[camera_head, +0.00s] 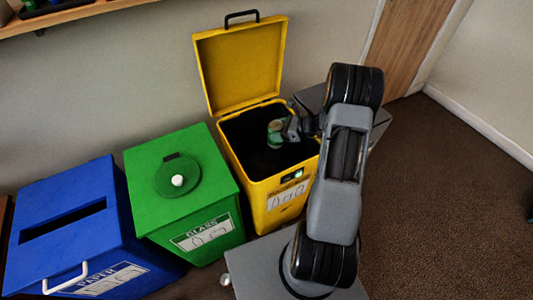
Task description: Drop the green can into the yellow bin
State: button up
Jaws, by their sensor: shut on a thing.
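The yellow bin (277,195) stands at the middle, its lid (241,66) raised and leaning back by the wall. The green can (274,132) is over the dark opening of the bin. My gripper (281,130) is shut on the can from the right side. The can looks upright; part of it is hidden by the gripper. I cannot tell exactly how high it is above the opening.
A green glass bin (210,150) with a round knob lid stands left of the yellow bin. A blue paper bin (60,255) with a slot is farther left. A shelf (90,12) is at top left.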

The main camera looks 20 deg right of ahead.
jog(key=o, duration=1)
jog(key=p+v, duration=0.1)
jog(key=v, duration=1.3)
jog(key=shift+a+f, duration=0.1)
jog(key=shift+s, duration=0.1)
